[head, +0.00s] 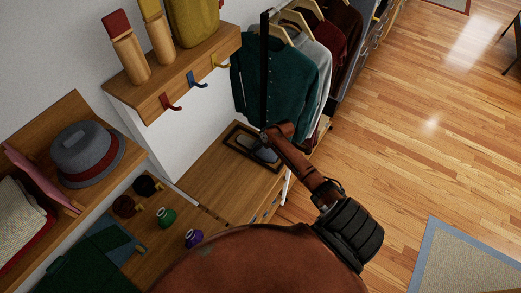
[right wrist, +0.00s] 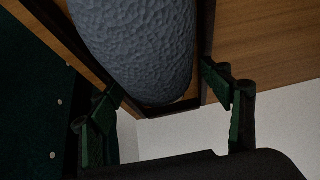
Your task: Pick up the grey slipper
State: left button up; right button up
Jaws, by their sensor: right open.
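The grey slipper (head: 266,155) lies in a dark-rimmed tray (head: 233,133) on the low wooden bench, partly hidden by my arm in the head view. In the right wrist view the slipper's rounded, textured grey end (right wrist: 140,50) fills the upper middle. My right gripper (head: 268,138) is over the tray at the slipper. In the wrist view its two dark green fingers (right wrist: 168,105) stand wide apart, one on each side of the slipper's near end, with nothing held between them. Whether they touch the slipper is not clear. My left gripper is out of view.
Hanging clothes, with a green cardigan (head: 270,75) in front, are close behind the tray. A hook shelf (head: 185,75) is above left. A grey hat (head: 87,153) and several small items are at the left. Open wooden floor (head: 420,130) lies to the right.

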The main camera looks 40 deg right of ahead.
jog(key=c, duration=1.3)
jog(key=shift+r, duration=0.2)
